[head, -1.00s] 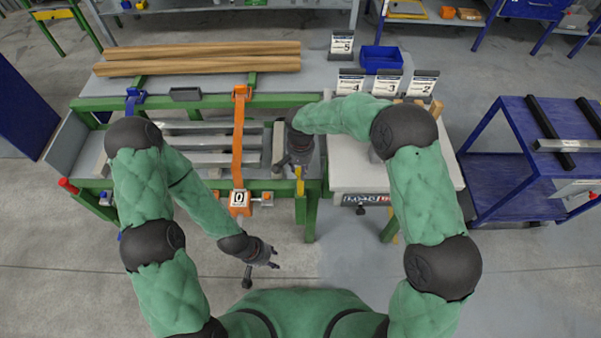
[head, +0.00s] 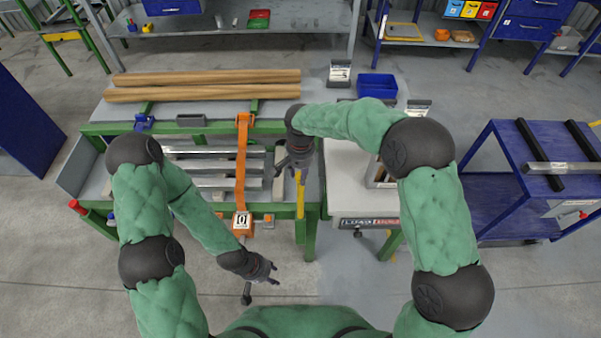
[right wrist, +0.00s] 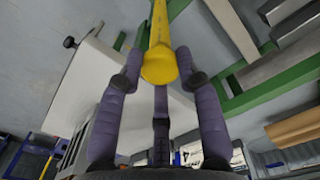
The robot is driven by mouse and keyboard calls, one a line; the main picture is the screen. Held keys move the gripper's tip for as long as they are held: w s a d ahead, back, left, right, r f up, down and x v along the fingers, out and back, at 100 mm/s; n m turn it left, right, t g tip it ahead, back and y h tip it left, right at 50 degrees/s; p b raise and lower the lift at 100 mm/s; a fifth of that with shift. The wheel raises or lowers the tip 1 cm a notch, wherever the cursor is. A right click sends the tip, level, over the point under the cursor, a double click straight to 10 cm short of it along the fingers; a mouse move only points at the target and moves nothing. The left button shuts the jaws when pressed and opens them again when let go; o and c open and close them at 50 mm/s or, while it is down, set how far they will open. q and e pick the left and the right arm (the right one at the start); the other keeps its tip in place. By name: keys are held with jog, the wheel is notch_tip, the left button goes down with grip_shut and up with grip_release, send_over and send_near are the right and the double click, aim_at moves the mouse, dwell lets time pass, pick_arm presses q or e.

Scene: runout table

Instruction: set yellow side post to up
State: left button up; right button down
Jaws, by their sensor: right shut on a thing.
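The yellow side post (head: 300,196) stands at the right front corner of the green-framed runout table (head: 180,128), below my right gripper (head: 296,166). In the right wrist view the post (right wrist: 160,45) has its rounded end among the fingers of my right gripper (right wrist: 160,85), which is shut on it. Its lower end is hard to make out. My left gripper (head: 268,276) hangs empty in front of the table with its fingers spread.
An orange stop arm (head: 241,165) with a numbered block crosses the table over several metal bars (head: 205,168). Wooden beams (head: 205,85) lie behind. A pale bench (head: 350,190) adjoins at right, and a blue cart (head: 500,150) stands farther right.

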jog(key=c, duration=0.8)
grip_release()
notch_tip(320, 180, up, 12)
jog(key=shift+r, duration=0.1)
